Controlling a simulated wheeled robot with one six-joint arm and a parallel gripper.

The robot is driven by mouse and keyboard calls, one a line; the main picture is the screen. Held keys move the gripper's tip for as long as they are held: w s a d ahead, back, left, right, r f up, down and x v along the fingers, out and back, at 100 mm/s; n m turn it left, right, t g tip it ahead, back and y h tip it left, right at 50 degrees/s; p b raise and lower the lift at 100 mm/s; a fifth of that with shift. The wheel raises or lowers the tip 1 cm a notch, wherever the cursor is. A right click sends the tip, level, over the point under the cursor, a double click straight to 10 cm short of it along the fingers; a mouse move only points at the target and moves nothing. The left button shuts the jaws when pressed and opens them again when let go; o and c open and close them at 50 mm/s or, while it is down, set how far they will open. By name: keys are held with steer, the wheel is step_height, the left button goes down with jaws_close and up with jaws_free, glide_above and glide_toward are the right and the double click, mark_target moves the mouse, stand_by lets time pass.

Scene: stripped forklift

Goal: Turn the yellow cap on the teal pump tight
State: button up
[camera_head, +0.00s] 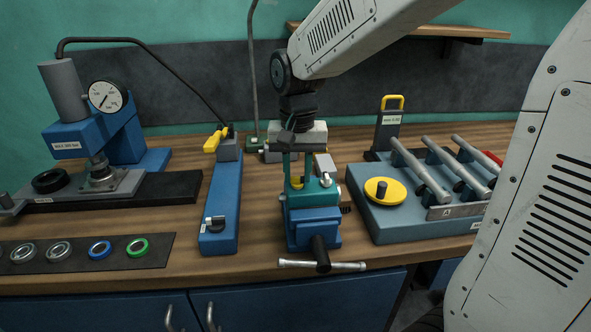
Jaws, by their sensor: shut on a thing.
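The teal pump (324,192) stands in the blue vise (314,229) at the front middle of the bench. A small part of the yellow cap (297,181) shows low between the fingers, at the pump's upper left. My gripper (296,172) reaches down over the pump from above and is shut on the yellow cap. The fingers and the pump's parts hide most of the cap, so its seating and turn cannot be seen.
A blue bar tool with a yellow lever (217,140) lies left of the vise. A grey-blue fixture (392,222) with a yellow disc (385,190) and metal rods stands close on the right. A gauge press (98,135) is far left. The vise handle (322,265) juts past the bench's front edge.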

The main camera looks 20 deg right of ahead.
mark_target(304, 194)
steer(key=shift+w+r+m, duration=0.1)
steer(key=shift+w+m, duration=0.05)
steer(key=shift+m, duration=0.25)
steer(key=o, duration=1)
step_height(304, 194, up, 8)
steer(key=shift+f, duration=0.15)
stand_by(0.3)
steer(key=s+f+n, duration=0.1)
steer(key=s+n, duration=0.1)
steer(key=s, duration=0.5)
steer(key=s+d+f+n+t, duration=0.1)
steer(key=s+n, duration=0.1)
steer(key=s, duration=0.6)
steer(key=s+d+f+n, duration=0.1)
steer(key=s, duration=0.6)
steer(key=shift+s+d+f+n, duration=0.25)
steer(key=shift+s+n, duration=0.05)
steer(key=shift+n, duration=0.1)
